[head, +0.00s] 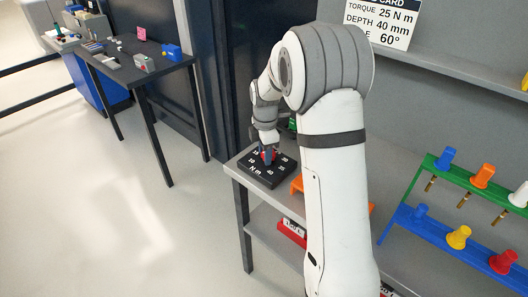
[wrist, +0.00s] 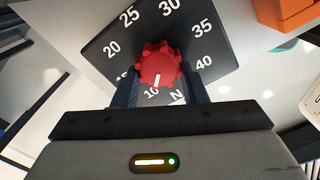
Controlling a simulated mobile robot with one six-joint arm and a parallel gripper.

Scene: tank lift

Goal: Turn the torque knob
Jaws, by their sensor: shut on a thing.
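The torque knob (wrist: 158,62) is red with a scalloped rim and a white pointer line. It sits on a black dial plate (wrist: 108,48) with numbers from 10 to 40 around it. The pointer faces the bottom of the wrist view, close to the 10. My gripper (wrist: 158,80) is shut on the knob, with one finger on each side. In the head view, my gripper (head: 267,152) reaches down onto the dial plate (head: 256,180), and the knob is mostly hidden. The job card (head: 378,20) on the wall reads torque 25 N m, depth 40 mm, 60°.
The dial plate lies on a grey bench (head: 232,165). An orange part (head: 297,184) is beside it, partly behind my arm. A green and blue rack (head: 403,218) with coloured-handled tools stands right. A black table (head: 128,72) is at back left. The floor at left is clear.

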